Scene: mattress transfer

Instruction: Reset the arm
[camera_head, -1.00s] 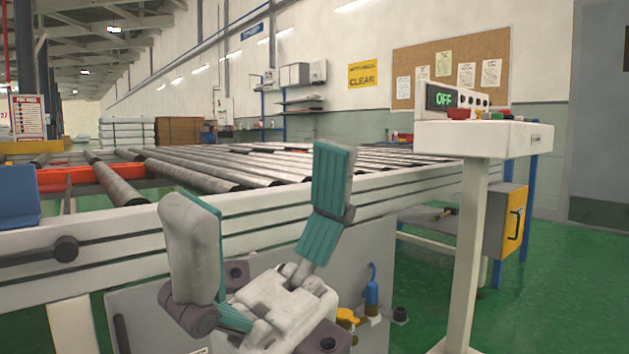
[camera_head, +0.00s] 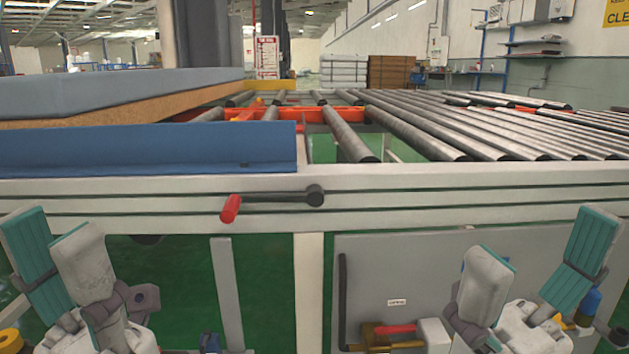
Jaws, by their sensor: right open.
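My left gripper (camera_head: 50,228) is at the lower left in the head view, in front of the conveyor frame. Its two pale fingers with teal pads point up and stand apart with nothing between them. My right gripper (camera_head: 540,238) is at the lower right, fingers up, wide open and empty. Both grippers show below or level with the side rail (camera_head: 420,195) of the roller conveyor. The lower parts of both hands are cut off by the bottom edge.
A grey-blue mattress (camera_head: 120,90) lies on a brown layer at the left, behind a blue panel (camera_head: 150,147). A crank with a red handle (camera_head: 231,208) sticks out from the rail between the grippers. Metal rollers (camera_head: 440,125) fill the right. A grey cabinet (camera_head: 370,270) stands below.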

